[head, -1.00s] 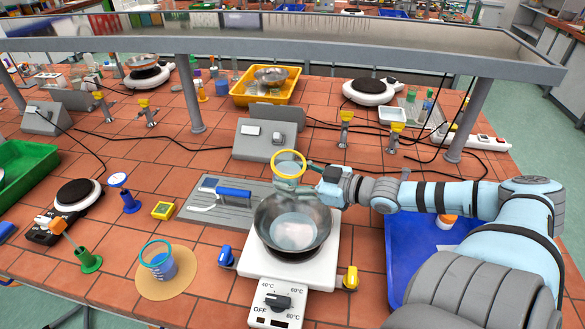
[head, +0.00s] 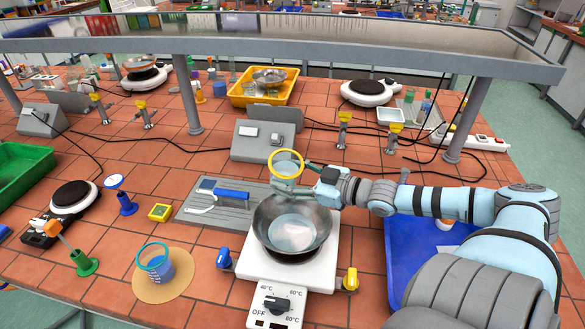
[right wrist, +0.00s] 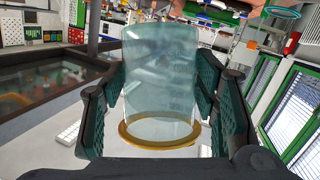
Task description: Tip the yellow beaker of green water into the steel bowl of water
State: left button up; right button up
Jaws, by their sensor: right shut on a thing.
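The yellow-rimmed beaker (head: 287,164) is held over the back edge of the steel bowl (head: 266,237) in the head view. My right gripper (head: 300,188) is shut on it, coming in from the right. The beaker's rim is uppermost in the head view; its exact tilt is hard to tell. In the right wrist view the clear beaker (right wrist: 160,75) sits between both fingers, and no distinct green water shows in it. The bowl stands on a white hotplate (head: 322,262) and holds pale, clear-looking water. No pouring stream is visible. My left gripper is out of view.
A beaker of blue liquid (head: 158,268) stands on a round tan mat (head: 180,286) at front left. A grey tray (head: 200,211) with a blue-handled tool lies left of the bowl. A blue tray (head: 412,238) is at right, partly behind my arm. An overhead shelf spans the back.

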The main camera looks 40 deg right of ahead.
aim_at(289, 164)
jog(key=shift+w+r+b, duration=0.1)
jog(key=shift+w+b, duration=0.15)
jog(key=shift+b, duration=0.2)
dwell(0.4)
jog(key=shift+w+d+r+n+t+y, duration=0.15)
jog(key=shift+r+n+t+y, duration=0.2)
jog(key=shift+n+t, duration=0.4)
dwell(0.6)
jog(key=shift+w+d+r+n+t+y+b, duration=0.15)
jog(key=shift+r+n+t+y+b, duration=0.35)
jog(key=shift+n+t+b, duration=0.25)
jog(key=shift+w+a+r+n+t+y+b, duration=0.1)
jog(key=shift+r+n+t+y+b, duration=0.25)
jog(key=shift+r+n+t+b, duration=0.3)
dwell(2.8)
jog(key=shift+f, duration=0.15)
jog(key=shift+h+p, duration=0.3)
jog(key=shift+p, duration=0.15)
jog(key=shift+f, duration=0.15)
jog(key=shift+b, duration=0.3)
dwell(0.5)
